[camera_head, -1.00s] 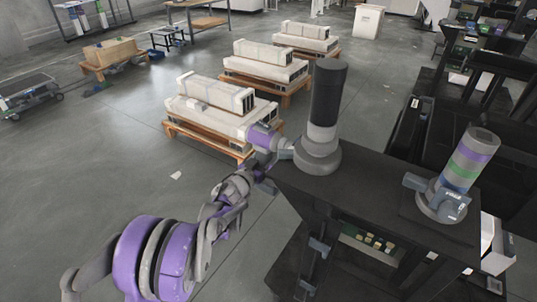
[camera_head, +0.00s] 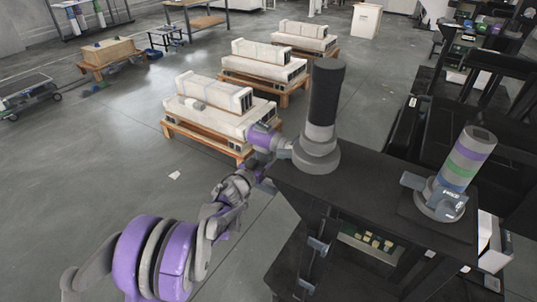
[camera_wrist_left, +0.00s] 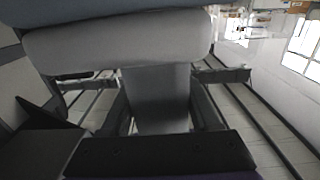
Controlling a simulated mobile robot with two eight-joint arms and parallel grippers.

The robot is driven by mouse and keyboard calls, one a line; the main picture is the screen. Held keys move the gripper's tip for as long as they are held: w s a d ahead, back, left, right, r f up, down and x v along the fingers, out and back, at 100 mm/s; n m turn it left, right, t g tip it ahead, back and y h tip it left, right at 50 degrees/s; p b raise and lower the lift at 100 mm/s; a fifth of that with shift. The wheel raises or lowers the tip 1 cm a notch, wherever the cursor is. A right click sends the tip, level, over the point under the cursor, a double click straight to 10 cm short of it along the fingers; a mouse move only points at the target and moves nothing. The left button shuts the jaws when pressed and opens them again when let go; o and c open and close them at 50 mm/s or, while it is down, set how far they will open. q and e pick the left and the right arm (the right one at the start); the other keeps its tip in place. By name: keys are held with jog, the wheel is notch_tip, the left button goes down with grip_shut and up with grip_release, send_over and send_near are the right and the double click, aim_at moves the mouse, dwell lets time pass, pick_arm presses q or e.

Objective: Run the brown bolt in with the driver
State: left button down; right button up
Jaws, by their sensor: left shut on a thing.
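A tall dark-topped grey cylinder (camera_head: 325,95) with a wide grey base stands upright on the black bench top (camera_head: 375,180). My left gripper (camera_head: 285,150) meets it at its base from the left. In the left wrist view, a light grey part (camera_wrist_left: 160,100) stands between the two fingers, and my left gripper (camera_wrist_left: 160,105) is shut on it. A wide grey round body (camera_wrist_left: 120,42) lies beyond. I cannot tell whether the cylinder is the driver. A second column (camera_head: 462,165) with purple and green bands stands on the right of the bench. I make out no brown bolt. My right gripper is not in view.
Pallets with long pale boxes (camera_head: 215,92) stand on the floor behind the bench. Black racks (camera_head: 435,130) close off the right side. A lower shelf (camera_head: 370,243) under the bench holds small yellowish pieces.

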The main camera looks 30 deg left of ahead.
pick_arm(q)
jog(key=shift+d, duration=0.15)
dwell(0.3)
jog(key=shift+w+a, duration=0.15)
jog(key=shift+a, duration=2.4)
